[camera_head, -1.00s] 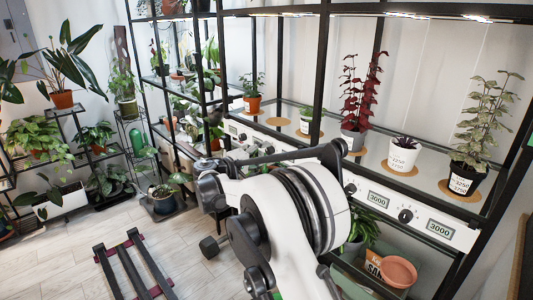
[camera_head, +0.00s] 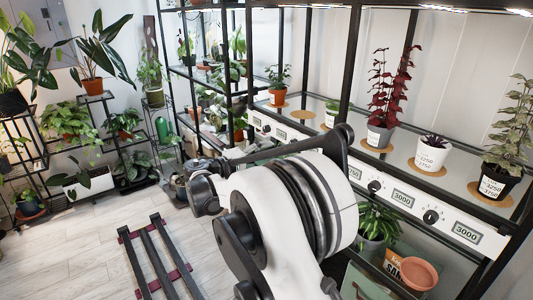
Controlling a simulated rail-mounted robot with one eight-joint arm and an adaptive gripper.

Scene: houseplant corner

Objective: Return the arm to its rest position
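My white and black arm (camera_head: 332,215) fills the lower middle of the head view, folded in front of the shelf. Its dark joint parts (camera_head: 207,190) reach out at the left of the white link. I cannot make out my gripper's fingers, and no held object shows. The arm hides part of the lower shelf front and some of the floor.
A black-framed shelf with several potted plants, including a red-leaved plant (camera_head: 386,95), stands close behind and right of my arm. A terracotta bowl (camera_head: 418,273) sits low at right. Plant stands line the left wall. A dark slatted frame (camera_head: 157,255) lies on open floor (camera_head: 75,250).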

